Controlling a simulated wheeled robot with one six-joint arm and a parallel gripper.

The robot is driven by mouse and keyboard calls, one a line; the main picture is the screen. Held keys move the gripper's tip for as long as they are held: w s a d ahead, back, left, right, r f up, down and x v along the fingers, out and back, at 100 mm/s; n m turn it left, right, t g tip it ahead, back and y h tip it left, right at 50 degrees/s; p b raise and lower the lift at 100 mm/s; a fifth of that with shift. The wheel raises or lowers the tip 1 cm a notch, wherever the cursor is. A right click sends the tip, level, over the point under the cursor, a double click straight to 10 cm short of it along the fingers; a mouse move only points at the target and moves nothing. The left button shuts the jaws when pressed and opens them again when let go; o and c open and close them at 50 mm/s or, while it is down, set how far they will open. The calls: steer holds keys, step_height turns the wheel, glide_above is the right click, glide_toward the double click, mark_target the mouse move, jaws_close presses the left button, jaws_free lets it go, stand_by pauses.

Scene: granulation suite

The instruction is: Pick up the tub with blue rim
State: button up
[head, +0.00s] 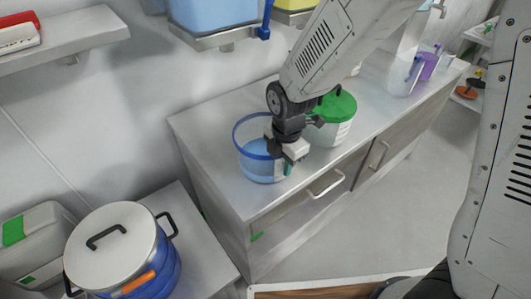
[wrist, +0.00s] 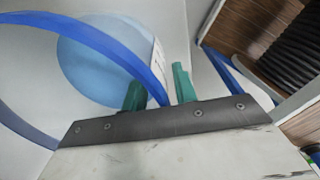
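The tub with blue rim (head: 252,165) stands upright on the metal counter, a clear tub with light blue contents. In the wrist view the blue rim (wrist: 95,40) curves across the left, with the round blue contents (wrist: 105,60) below it. My gripper (head: 287,168) is lowered at the tub's near right side. In the wrist view its two green fingers (wrist: 160,88) stand apart, one on each side of the rim and wall. A narrow gap shows beside the right finger, so it looks open around the wall. Contact on the left finger is unclear.
A tub with a green lid (head: 336,118) stands right behind my gripper on the counter (head: 215,125). A lidded pot (head: 115,245) stands on a lower surface at left. A shelf with bins (head: 212,38) hangs above. Jugs (head: 405,75) stand at far right.

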steer(key=shift+f, duration=0.25)
jaws_close()
stand_by(1.3)
